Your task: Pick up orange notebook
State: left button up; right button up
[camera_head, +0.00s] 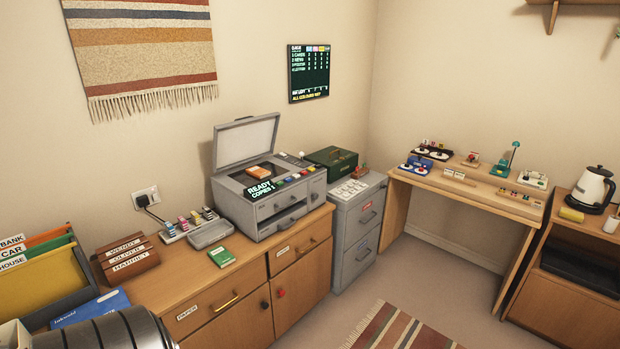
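A small orange notebook (258,172) lies on the flat top of the grey copier (268,213), under its raised lid. It is left of the copier's row of coloured buttons and behind the display reading "READY COPIES 1". Nothing is seen holding or covering it. Neither of my grippers shows in the head view, so their state and place cannot be seen.
The copier stands on a wooden cabinet (185,277) with a green booklet (221,257), a labelled wooden rack (127,259) and a folder holder (42,268). A grey filing cabinet (356,228) stands to the right. The floor (440,285) is mostly clear, with a striped rug (400,330).

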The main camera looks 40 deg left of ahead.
aim_at(257, 172)
jog(key=i, duration=0.7)
jog(key=u, duration=0.55)
jog(key=i, duration=1.45)
jog(key=u, duration=0.9)
